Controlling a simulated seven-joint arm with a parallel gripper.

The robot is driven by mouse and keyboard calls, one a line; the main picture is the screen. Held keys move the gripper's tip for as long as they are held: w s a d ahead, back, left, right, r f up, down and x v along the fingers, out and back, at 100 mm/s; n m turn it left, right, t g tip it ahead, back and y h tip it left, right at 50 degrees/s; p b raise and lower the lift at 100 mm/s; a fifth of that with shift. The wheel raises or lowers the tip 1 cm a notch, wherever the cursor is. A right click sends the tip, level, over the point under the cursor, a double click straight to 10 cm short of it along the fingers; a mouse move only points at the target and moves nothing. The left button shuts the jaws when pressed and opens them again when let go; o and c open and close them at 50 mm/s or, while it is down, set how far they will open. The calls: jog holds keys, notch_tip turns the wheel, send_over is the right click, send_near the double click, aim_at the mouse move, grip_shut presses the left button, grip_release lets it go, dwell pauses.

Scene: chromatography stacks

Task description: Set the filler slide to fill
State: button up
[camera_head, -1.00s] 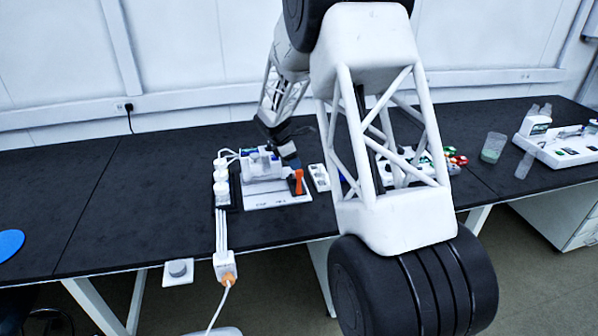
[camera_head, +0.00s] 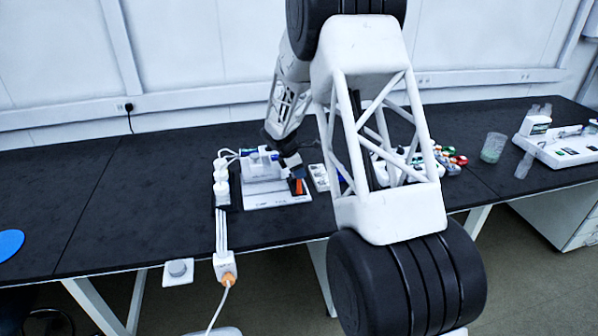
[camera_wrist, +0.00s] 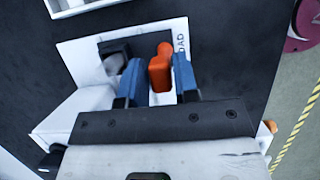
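The filler (camera_head: 262,170) is a white device on a white base plate (camera_head: 275,202) on the bench. An orange upright handle (camera_head: 299,187), apparently its slide, stands at the plate's right end. In the wrist view the handle (camera_wrist: 160,70) sits beside printed letters reading "OAD", the rest hidden by a finger. My gripper (camera_head: 292,172) is over the handle, pointing down. Its two blue fingers (camera_wrist: 158,78) stand on either side of the handle, with a small gap at the left and the right finger very close. The fingers partly hide the handle in the head view.
A white power strip with plugs (camera_head: 221,185) stands left of the filler. A small white tray (camera_head: 319,177) lies right of it. Coloured round items (camera_head: 450,160) and a beaker (camera_head: 492,147) are farther right.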

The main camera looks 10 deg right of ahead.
grip_shut()
jog(key=shift+a, duration=0.1)
jog(key=a, duration=0.7)
jog(key=shift+a, duration=0.15)
jog(key=shift+o, duration=2)
grip_release()
jog(key=v, duration=0.8)
jog(key=shift+f, duration=0.1)
